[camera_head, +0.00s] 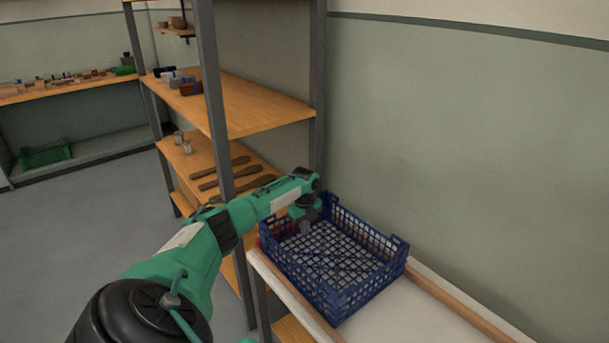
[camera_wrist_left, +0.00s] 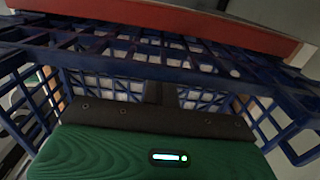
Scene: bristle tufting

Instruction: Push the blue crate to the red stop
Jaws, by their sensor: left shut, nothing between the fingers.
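The blue crate (camera_head: 366,290) is a lattice-walled, open box standing upright on a light bench surface. My left gripper (camera_head: 304,229) is shut and empty, pointing down at the crate's far end, apparently inside it by the far wall. In the left wrist view the gripper's dark fingers (camera_wrist_left: 160,93) are close to the crate's lattice wall (camera_wrist_left: 120,62); contact cannot be told. The red stop (camera_wrist_left: 205,28) is a red bar just beyond that wall. Only a bit of red shows behind the crate in the head view. Whether crate and stop touch is unclear. My right gripper is not in view.
The bench (camera_head: 415,315) has wooden side rails and runs along the green wall. A metal-framed shelf (camera_head: 245,105) with tools stands beyond the crate's far end. A workbench (camera_head: 75,90) and green crate (camera_head: 46,153) are at the far left. Bench surface near the crate's near side is clear.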

